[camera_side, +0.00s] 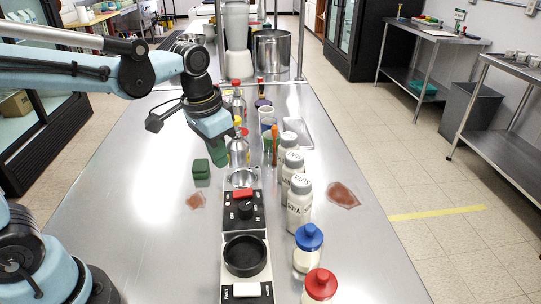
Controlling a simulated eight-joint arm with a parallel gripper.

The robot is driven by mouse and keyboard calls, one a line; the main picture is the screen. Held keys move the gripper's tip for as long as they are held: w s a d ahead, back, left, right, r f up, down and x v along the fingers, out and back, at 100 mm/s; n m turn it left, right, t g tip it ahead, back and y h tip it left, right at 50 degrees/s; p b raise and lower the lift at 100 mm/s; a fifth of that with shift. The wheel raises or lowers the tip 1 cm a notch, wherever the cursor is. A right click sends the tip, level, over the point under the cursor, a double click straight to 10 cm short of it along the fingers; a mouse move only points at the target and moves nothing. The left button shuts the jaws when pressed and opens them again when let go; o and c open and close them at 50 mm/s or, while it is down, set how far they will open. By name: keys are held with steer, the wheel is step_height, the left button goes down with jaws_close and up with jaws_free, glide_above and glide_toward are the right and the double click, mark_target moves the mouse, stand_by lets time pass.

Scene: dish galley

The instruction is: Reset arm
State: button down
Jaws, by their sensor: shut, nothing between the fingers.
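My gripper (218,160) hangs from the blue and black wrist, pointing down over the steel table (130,190). Its green fingers look shut and hold nothing; their tips are small in this view. My arm comes in from the left edge, above the table.
Right of my gripper stand metal bottles (238,152), a cup with an orange-handled utensil (270,145) and white labelled bottles (299,202). A black device (244,212) stands in front. Reddish patches (342,195) lie on the table. The left side is mostly clear.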

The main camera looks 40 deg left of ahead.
steer(key=s+a+n+t, duration=0.2)
steer(key=s+t, duration=0.3)
steer(key=shift+s+a+f, duration=0.15)
steer(key=shift+s+a, duration=0.15)
steer(key=shift+s, duration=0.05)
